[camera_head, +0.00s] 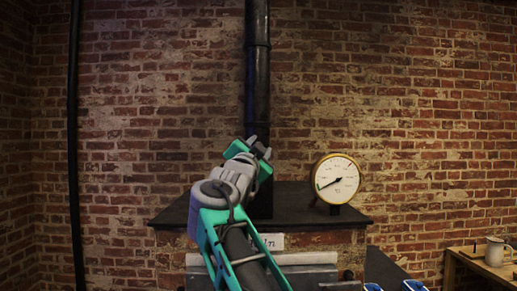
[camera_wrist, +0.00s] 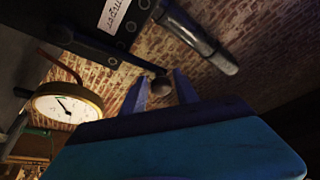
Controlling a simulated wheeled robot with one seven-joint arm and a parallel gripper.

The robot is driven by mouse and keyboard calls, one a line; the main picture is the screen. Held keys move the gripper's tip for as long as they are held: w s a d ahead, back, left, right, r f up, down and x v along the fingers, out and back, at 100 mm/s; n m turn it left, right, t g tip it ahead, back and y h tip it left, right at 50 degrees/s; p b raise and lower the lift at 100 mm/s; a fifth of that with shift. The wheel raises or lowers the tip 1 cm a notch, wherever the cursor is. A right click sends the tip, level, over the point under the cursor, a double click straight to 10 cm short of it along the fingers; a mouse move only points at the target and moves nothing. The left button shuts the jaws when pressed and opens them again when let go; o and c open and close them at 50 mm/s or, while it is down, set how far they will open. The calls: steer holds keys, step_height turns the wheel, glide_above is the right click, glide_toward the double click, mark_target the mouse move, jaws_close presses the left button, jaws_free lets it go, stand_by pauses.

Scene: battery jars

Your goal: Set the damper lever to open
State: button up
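The damper lever shows in the wrist view as a dark rod ending in a round brownish knob (camera_wrist: 161,84). Beside the rod is a dark plate with a white label (camera_wrist: 114,14) that seems to read "Damper". My gripper (camera_wrist: 160,74) is open, with one blue finger on each side of the knob in the picture. I cannot tell whether either finger touches it. In the head view my gripper (camera_head: 259,147) is in front of the black stove pipe (camera_head: 257,75), and the lever is hidden behind it. The lever's setting cannot be read.
A round brass-rimmed gauge (camera_head: 336,179) stands on the dark stove top (camera_head: 305,204), right of my arm; it also shows in the wrist view (camera_wrist: 68,106). A wooden table (camera_head: 484,267) with a mug (camera_head: 495,251) is at far right. Blue objects (camera_head: 413,285) sit at the lower edge.

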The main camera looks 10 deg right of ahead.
steer(key=shift+o, duration=1.1)
steer(key=shift+s+a+f, duration=0.1)
steer(key=shift+s, duration=0.05)
steer(key=b+v, duration=0.3)
steer(key=v, duration=0.4)
steer(key=shift+s, duration=0.25)
steer(key=shift+a, duration=0.1)
